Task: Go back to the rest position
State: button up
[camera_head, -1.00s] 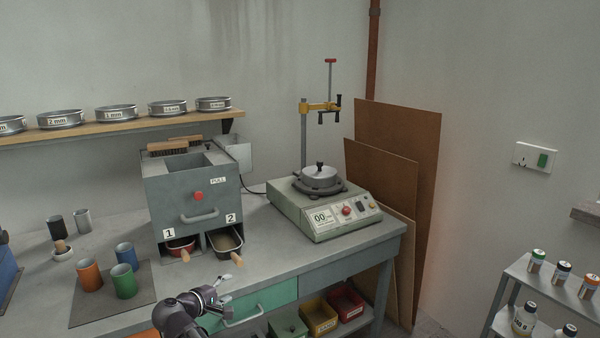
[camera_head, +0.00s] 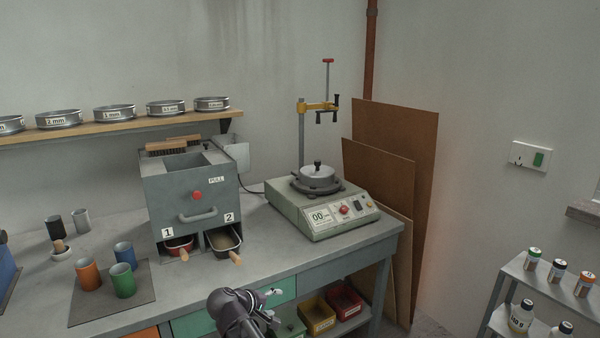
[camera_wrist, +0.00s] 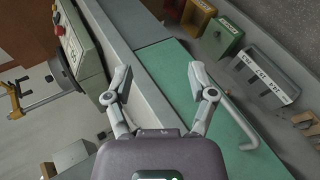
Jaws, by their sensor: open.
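My gripper (camera_head: 272,304) is low in front of the bench in the head view, by the green drawer front (camera_head: 280,291). In the wrist view my gripper (camera_wrist: 162,88) has its two fingers spread wide with nothing between them. Behind the fingers there lie the green drawer front (camera_wrist: 178,85) and the grey bench edge (camera_wrist: 112,50). In the head view my arm hides part of the drawer front and its handle.
A grey splitter box (camera_head: 192,195) and a sieve shaker (camera_head: 320,205) stand on the bench (camera_head: 262,250). Colored cups (camera_head: 123,281) stand at the left. Open bins (camera_head: 345,302) sit below the bench. A small shelf of bottles (camera_head: 540,290) is at the right.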

jog(key=s+d+f+m+g+y, duration=0.3)
jog(key=s+d, duration=0.2)
jog(key=d, duration=0.3)
jog(key=s+d+f+m+g+y, duration=0.2)
jog(key=s+d+m, duration=0.2)
jog(key=d, duration=0.5)
jog(key=s+d+f+m+g+y, duration=0.3)
jog(key=s+d, duration=0.2)
jog(key=d, duration=0.3)
notch_tip(320, 180, up, 18)
jog(key=p, duration=1.8)
jog(key=shift+a+r, duration=0.15)
jog(key=shift+r, duration=0.05)
jog(key=shift+w, duration=0.1)
